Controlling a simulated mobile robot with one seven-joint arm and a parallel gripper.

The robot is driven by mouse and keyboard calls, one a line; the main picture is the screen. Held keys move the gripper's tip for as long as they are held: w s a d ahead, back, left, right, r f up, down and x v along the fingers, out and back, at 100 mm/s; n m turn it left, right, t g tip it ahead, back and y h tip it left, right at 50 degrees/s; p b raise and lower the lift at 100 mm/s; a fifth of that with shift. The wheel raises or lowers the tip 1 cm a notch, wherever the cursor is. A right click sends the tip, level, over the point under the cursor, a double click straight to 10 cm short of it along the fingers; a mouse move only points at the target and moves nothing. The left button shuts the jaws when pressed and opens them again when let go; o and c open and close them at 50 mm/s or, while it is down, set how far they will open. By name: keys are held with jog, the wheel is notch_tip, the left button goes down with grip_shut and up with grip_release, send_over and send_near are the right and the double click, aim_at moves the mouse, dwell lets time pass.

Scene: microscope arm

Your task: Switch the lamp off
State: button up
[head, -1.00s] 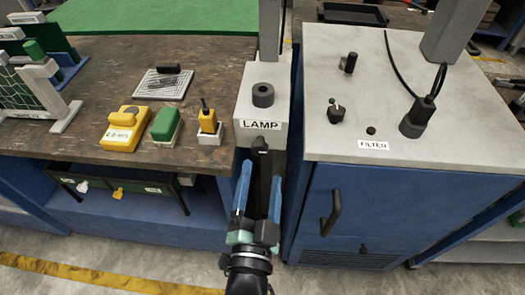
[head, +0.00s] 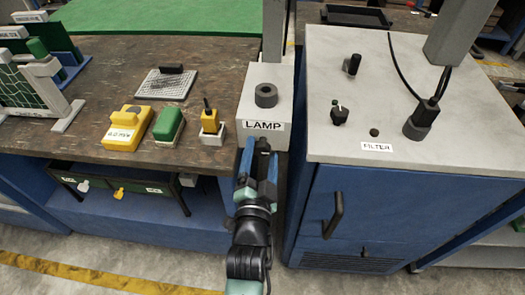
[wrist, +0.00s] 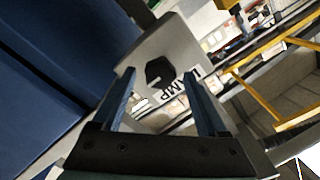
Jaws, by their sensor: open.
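The lamp unit is a pale grey box (head: 268,103) with a LAMP label (head: 263,126) on its front face. A dark knob (head: 263,145) sits on that face below the label. In the wrist view the same dark, many-sided knob (wrist: 160,71) shows near the fingertips, with the label (wrist: 181,88) beside it. My gripper (head: 259,163) is open, with its blue fingers pointing at the knob. In the wrist view my gripper (wrist: 161,82) has one finger on either side of the knob. Whether a finger touches it, I cannot tell.
A dark round cap (head: 265,95) stands on top of the lamp box. The blue cabinet (head: 375,205) on the right carries several dark knobs and a FILTER label (head: 377,147). The wooden bench (head: 75,150) on the left holds a yellow device (head: 127,128) and a green block (head: 168,123).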

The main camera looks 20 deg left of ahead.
jog(key=shift+w+a, duration=0.15)
jog(key=shift+w, duration=0.45)
grip_shut()
